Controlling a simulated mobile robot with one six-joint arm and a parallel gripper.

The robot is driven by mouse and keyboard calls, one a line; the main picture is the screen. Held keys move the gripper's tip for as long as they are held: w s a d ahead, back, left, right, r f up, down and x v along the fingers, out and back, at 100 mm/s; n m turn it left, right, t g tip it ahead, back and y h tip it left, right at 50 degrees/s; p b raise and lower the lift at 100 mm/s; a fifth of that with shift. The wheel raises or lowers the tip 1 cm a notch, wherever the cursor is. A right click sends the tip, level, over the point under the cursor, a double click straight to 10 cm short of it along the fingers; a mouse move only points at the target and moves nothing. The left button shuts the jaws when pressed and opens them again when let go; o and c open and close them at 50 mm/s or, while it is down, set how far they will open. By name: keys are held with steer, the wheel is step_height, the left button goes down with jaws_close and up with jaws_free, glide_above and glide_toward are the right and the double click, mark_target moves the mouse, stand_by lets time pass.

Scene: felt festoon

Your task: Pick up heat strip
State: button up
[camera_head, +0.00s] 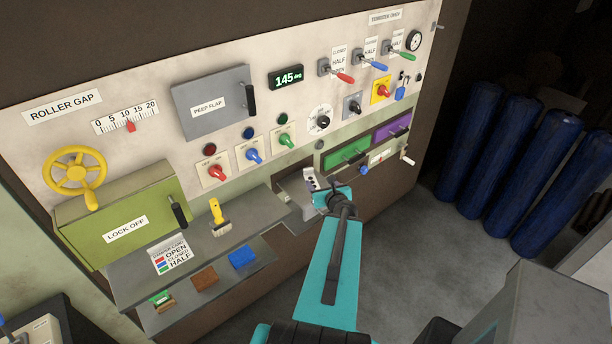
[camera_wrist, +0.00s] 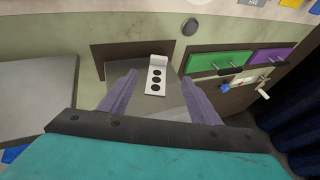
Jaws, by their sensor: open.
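My gripper (camera_wrist: 158,77) is open and empty. Its two purple-grey fingers stand left and right of the strip in the picture, apart from it. How high the fingertips are above the tray is hard to tell.
A grey shelf (camera_head: 240,222) with a yellow-handled brush (camera_head: 217,215) lies left of the recess. Green (camera_head: 348,151) and purple (camera_head: 392,128) drawers with handles and a white crank (camera_head: 407,158) are to the right. Blue cylinders (camera_head: 507,160) stand far right.

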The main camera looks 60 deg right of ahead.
mark_target(309, 171)
steer(key=shift+b+x, duration=1.45)
steer(key=shift+b, duration=2.65)
steer(key=b+x, duration=0.3)
steer(key=b, duration=0.1)
steer(key=shift+f, duration=0.1)
steer(key=shift+w+d+p, duration=0.25)
steer(key=shift+w+p, duration=0.05)
steer(key=shift+p, duration=0.1)
steer(key=shift+x, duration=0.95)
steer(key=shift+p+x, duration=0.95)
steer(key=shift+x, duration=1.65)
steer(key=shift+w+a, duration=0.1)
